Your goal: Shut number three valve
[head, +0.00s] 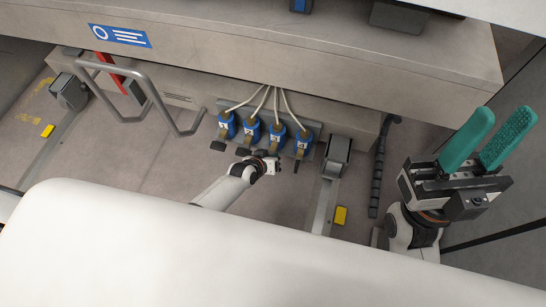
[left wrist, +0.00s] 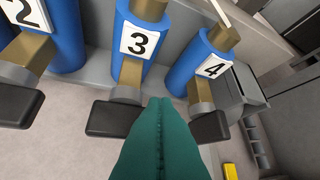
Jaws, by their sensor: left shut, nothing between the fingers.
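The number three valve (left wrist: 139,42) is a blue cylinder with a white "3" label and a brass stem. Its flat black handle (left wrist: 112,118) sits below the stem in the left wrist view. In the head view, the valve (head: 277,136) is third from the left in a row. My left gripper (left wrist: 165,102) is shut and empty, its teal fingers overlapping the right end of that handle; contact cannot be told. In the head view, my left gripper (head: 276,165) is just below the row. My right gripper (head: 503,116) is open and empty at far right.
The number two valve (left wrist: 62,35) and number four valve (left wrist: 207,62) flank it closely; the number four handle (left wrist: 212,128) is partly behind my fingers. A grey tubular rail (head: 150,92) stands left of the row. A grey pedal-like block (head: 337,152) stands right.

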